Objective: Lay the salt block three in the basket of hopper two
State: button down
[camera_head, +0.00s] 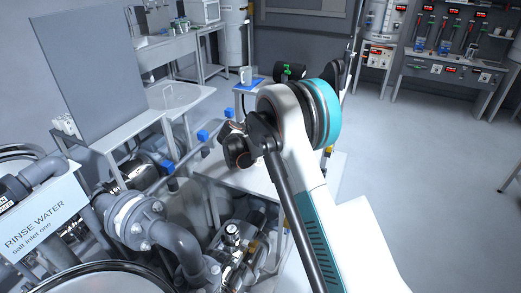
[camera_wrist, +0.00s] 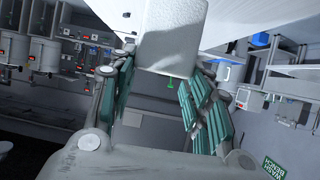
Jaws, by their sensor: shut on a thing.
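In the wrist view, my gripper (camera_wrist: 167,66) is shut on a white, rough-surfaced block (camera_wrist: 172,35), which looks like a salt block. Its green-padded fingers lie on both sides of it, and its far end runs out of the top of the picture. No number can be read on it. In the head view, my raised arm covers the middle, and neither my gripper nor the block can be made out. I cannot identify hopper two or its basket in either view.
A sign reading "RINSE WATER salt inlet one" (camera_head: 38,225) stands at the lower left beside grey flanged pipes (camera_head: 140,222). A grey upright panel (camera_head: 97,75) and a bench with a white mug (camera_head: 245,75) stand behind. Open floor (camera_head: 420,160) lies at the right.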

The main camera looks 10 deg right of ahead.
notch_tip(320, 180, down, 8)
jog(key=shift+f+b, duration=0.1)
jog(key=shift+b, duration=0.9)
jog(key=c, duration=0.8)
grip_release()
